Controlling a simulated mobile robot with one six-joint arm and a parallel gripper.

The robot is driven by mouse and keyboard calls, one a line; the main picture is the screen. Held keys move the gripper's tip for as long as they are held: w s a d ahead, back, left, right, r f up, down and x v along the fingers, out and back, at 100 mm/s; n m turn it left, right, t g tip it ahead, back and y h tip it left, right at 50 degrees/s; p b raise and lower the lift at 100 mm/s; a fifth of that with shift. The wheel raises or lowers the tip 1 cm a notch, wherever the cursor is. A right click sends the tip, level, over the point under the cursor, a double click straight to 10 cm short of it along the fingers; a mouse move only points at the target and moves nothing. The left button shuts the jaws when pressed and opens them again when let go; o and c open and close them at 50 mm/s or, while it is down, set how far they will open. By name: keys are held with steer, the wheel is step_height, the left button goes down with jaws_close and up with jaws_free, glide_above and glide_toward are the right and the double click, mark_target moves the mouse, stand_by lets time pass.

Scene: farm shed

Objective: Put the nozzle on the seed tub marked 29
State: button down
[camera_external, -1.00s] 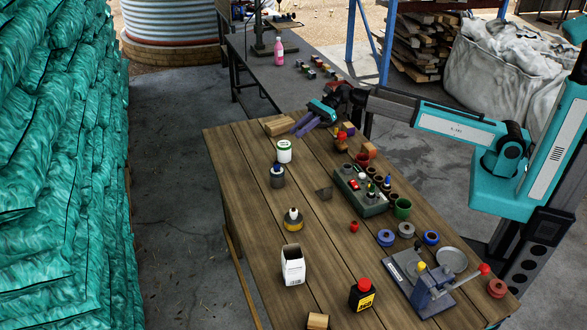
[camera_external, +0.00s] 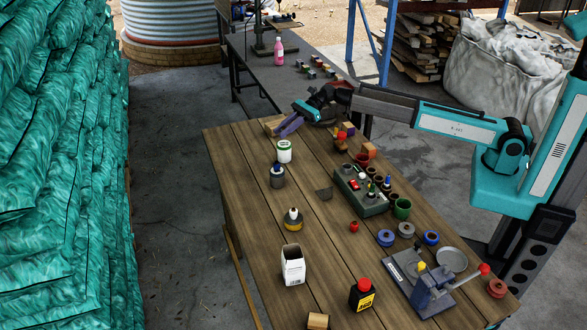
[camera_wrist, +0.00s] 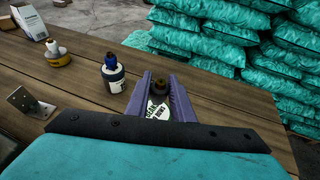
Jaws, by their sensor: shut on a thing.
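My gripper (camera_external: 281,133) is over the far end of the wooden table, with its purple fingers pointing down and left. In the wrist view my gripper (camera_wrist: 160,88) has a small dark brown piece (camera_wrist: 160,89) between its fingertips. This looks like the nozzle, mostly hidden by the fingers. A white tub with green print (camera_external: 284,152) stands upright just in front of the gripper. In the wrist view its label (camera_wrist: 157,112) shows between the fingers. I cannot read the number 29 on any container.
A blue-capped bottle (camera_external: 277,177), a yellow-based bottle (camera_external: 293,220) and a white carton (camera_external: 293,267) stand along the table's left side. A metal bracket (camera_external: 324,193) and a grey-green tray of small parts (camera_external: 374,207) lie to the right. Teal sacks (camera_external: 50,180) are stacked beyond the left edge.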

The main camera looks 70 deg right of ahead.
steer(key=shift+f, duration=0.1)
steer(key=shift+f+p, duration=0.55)
steer(key=shift+f, duration=1.1)
steer(key=shift+f, duration=0.1)
steer(key=c, duration=1.5)
jaws_free()
steer(key=shift+c, duration=0.2)
steer(key=b+v, duration=0.2)
steer(key=v, duration=1)
